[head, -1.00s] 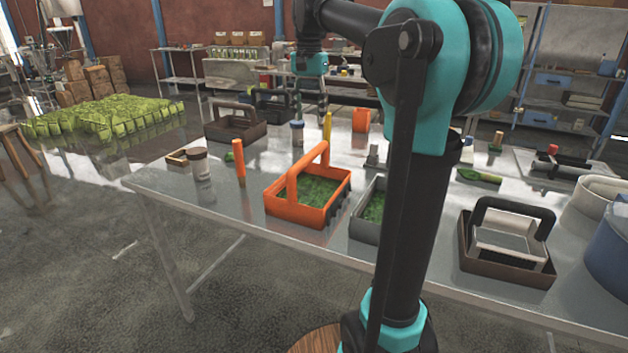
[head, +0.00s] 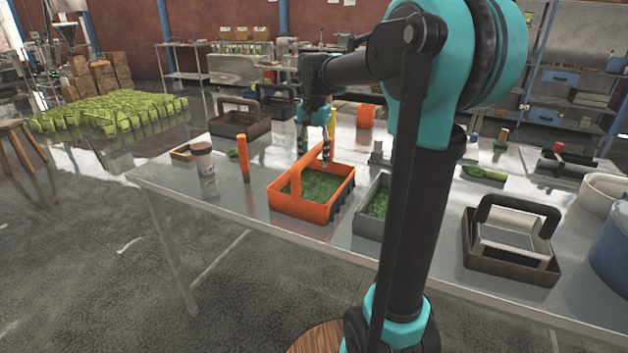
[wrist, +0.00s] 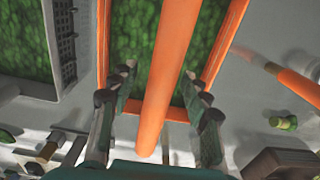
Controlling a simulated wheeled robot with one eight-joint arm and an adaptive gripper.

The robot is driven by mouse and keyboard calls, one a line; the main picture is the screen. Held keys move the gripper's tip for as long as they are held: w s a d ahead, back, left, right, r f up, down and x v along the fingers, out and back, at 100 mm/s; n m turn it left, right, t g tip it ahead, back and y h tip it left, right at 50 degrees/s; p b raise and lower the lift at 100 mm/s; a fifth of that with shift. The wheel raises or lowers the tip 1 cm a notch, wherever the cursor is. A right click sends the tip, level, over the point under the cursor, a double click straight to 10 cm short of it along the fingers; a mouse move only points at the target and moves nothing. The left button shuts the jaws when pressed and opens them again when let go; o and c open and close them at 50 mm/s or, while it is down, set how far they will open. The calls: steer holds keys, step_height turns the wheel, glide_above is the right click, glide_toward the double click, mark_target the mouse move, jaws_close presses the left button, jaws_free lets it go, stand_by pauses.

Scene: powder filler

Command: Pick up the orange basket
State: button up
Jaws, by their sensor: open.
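The orange basket (head: 312,210) stands upright on the metal table, with a green mat-like filling inside and an orange handle arching over it. My gripper (head: 314,155) is over the basket at its handle, with one finger on each side. In the wrist view, the orange handle (wrist: 168,75) runs lengthwise between the two open fingers of my gripper (wrist: 158,88). Gaps show between the fingers and the handle there. Part of the handle's top is hidden by my gripper in the head view.
A grey basket (head: 372,208) with green filling stands close to the right of the orange one. An orange stick (head: 243,158) and a brown-lidded cup (head: 203,172) stand to the left. A dark brown basket (head: 240,122) is behind. A brown basket (head: 510,262) stands at right.

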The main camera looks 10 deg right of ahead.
step_height(320, 180, down, 3)
steer(key=shift+r, duration=0.1)
steer(key=shift+c, duration=0.5)
jaws_close()
